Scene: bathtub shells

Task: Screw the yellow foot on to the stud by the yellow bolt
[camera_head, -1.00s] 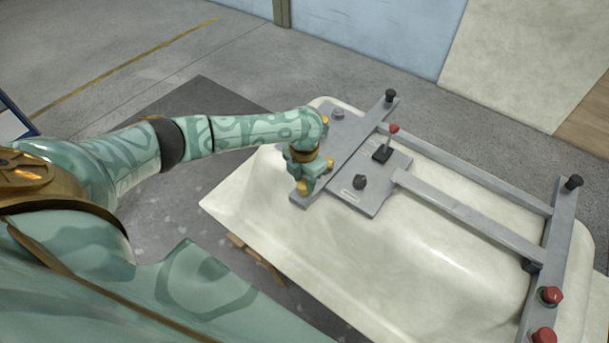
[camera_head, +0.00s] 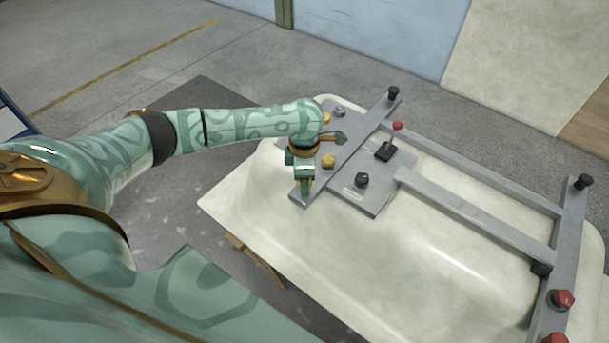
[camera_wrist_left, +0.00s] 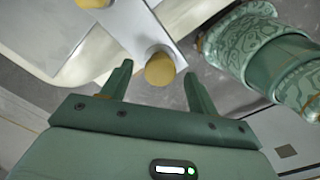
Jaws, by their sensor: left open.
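My left gripper (camera_head: 305,187) is over the near-left end of the grey crossbar (camera_head: 355,142). In the left wrist view its fingers (camera_wrist_left: 158,73) are apart. The yellow foot (camera_wrist_left: 160,69), a short round knob, shows in the gap between the fingertips at the bar's end. I cannot tell whether the fingers touch it, and the stud is hidden. The yellow bolt (camera_head: 328,160) stands on the grey plate just to the right of my gripper. It seems to show at the top edge of the wrist view (camera_wrist_left: 88,3). My right gripper is not in view.
The frame lies on an upturned cream tub shell (camera_head: 430,265). A black bolt (camera_head: 362,180), a grey bolt (camera_head: 338,110) and a red-topped part (camera_head: 398,126) stand near. Black feet (camera_head: 393,92) and red feet (camera_head: 562,300) sit on other bar ends.

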